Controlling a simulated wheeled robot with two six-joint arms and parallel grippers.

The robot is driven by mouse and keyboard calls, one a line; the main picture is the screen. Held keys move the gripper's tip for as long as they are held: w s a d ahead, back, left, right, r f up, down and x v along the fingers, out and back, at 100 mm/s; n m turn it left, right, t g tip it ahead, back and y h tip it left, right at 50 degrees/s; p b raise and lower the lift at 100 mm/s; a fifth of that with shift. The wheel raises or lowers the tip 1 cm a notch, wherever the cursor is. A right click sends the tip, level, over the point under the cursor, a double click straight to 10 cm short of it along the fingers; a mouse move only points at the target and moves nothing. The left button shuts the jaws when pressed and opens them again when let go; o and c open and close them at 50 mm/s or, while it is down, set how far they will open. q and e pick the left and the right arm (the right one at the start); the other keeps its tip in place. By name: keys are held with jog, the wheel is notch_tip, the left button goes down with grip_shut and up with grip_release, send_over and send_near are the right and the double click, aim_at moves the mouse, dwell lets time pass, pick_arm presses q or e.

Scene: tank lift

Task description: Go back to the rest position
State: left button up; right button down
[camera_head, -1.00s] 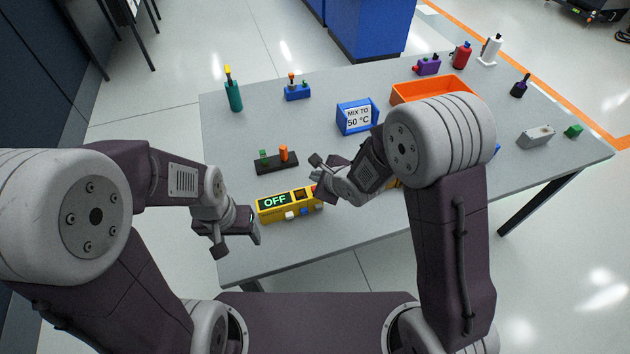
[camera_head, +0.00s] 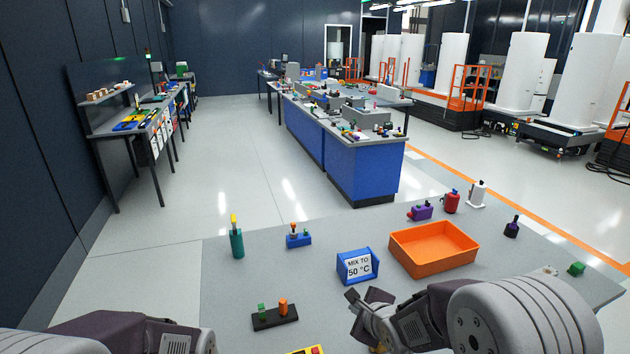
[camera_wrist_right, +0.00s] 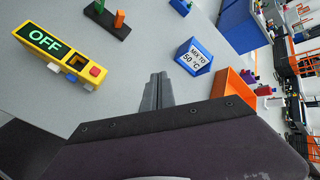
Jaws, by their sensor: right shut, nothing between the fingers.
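My right gripper (camera_head: 365,303) is over the grey table (camera_head: 225,300), in front of the blue "MIX TO 50 °C" sign (camera_head: 357,266). In the right wrist view its fingers (camera_wrist_right: 158,90) are together with nothing between them, apart from the sign (camera_wrist_right: 195,57). Of my left arm (camera_head: 100,332), only a link shows at the lower left; its gripper is out of frame. The yellow box (camera_wrist_right: 62,53) with an "OFF" display stands left of the right fingers in the wrist view; in the head view only its edge (camera_head: 308,350) shows.
A blue workbench (camera_head: 362,170) stands beyond open floor.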

jog(key=s+d+n+g+h, duration=0.2)
jog(key=s+d+n, duration=0.3)
jog(key=s+d, duration=0.1)
jog(key=s+d+f+n+g, duration=0.1)
jog(key=s+f+n+g, duration=0.1)
jog(key=s+n, duration=0.5)
jog(key=s+f+n+g, duration=0.3)
jog(key=s+n+g, duration=0.1)
jog(key=s+n, duration=0.4)
jog(key=shift+d+n, duration=0.35)
jog(key=shift+n, duration=0.65)
